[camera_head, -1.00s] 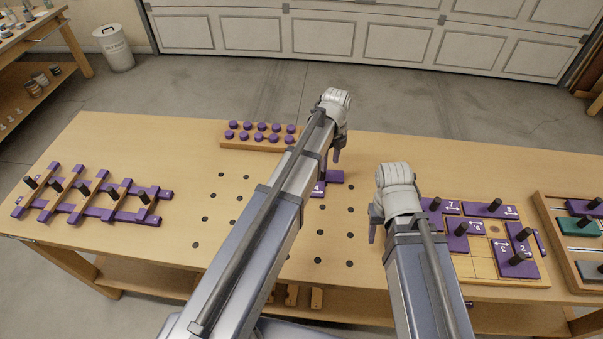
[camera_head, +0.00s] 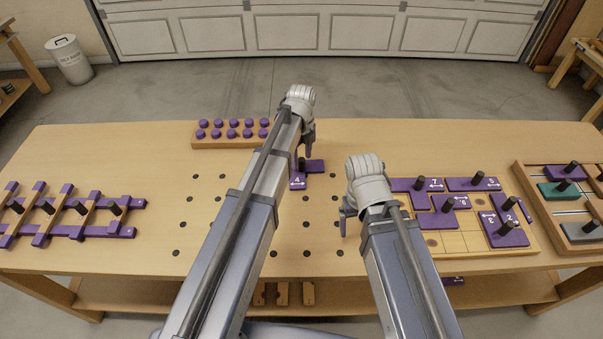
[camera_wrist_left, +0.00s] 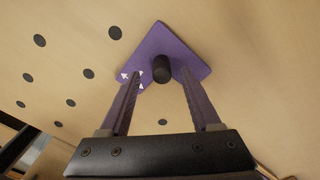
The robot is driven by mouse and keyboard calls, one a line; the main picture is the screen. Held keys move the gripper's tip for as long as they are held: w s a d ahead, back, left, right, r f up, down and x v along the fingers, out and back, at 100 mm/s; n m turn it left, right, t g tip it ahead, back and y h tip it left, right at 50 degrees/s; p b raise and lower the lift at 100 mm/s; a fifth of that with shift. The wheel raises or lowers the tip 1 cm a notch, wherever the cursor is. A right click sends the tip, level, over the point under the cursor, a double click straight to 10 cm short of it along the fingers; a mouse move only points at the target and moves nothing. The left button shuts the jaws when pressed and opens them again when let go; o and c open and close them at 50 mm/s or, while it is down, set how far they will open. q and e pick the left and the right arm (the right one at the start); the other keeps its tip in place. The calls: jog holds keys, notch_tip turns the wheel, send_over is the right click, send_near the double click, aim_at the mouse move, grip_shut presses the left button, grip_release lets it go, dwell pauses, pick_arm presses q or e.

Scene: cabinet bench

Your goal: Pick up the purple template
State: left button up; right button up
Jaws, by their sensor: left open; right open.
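The purple template (camera_head: 298,184), marked 4 with an arrow, lies flat on the bench, partly hidden by my left arm. In the left wrist view the purple template (camera_wrist_left: 178,42) has a black knob (camera_wrist_left: 162,70) standing on it. My left gripper (camera_head: 304,165) is at the template. In the left wrist view its open fingers (camera_wrist_left: 159,78) are on either side of the knob, with gaps visible; contact is not evident. My right gripper (camera_head: 345,220) is open and empty, above the bench left of the puzzle board.
A puzzle board (camera_head: 480,242) with several purple knobbed pieces is at right, with a tray (camera_head: 530,185) beyond it. A wooden block (camera_head: 208,143) with purple knobs stands behind left. A purple lattice (camera_head: 75,232) lies at left. Dark-holed bench top (camera_head: 165,165) is clear between.

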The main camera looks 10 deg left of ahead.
aim_at(302, 159)
pick_arm(q)
notch_tip(302, 159, down, 4)
jog(key=b, duration=0.2)
jog(key=shift+w+r+b, duration=0.15)
jog(key=shift+r+b, duration=0.1)
jog(key=shift+b, duration=0.05)
pick_arm(e)
notch_tip(302, 159, down, 4)
jog(key=shift+r, duration=0.35)
pick_arm(q)
jog(key=shift+r, duration=0.1)
grip_shut()
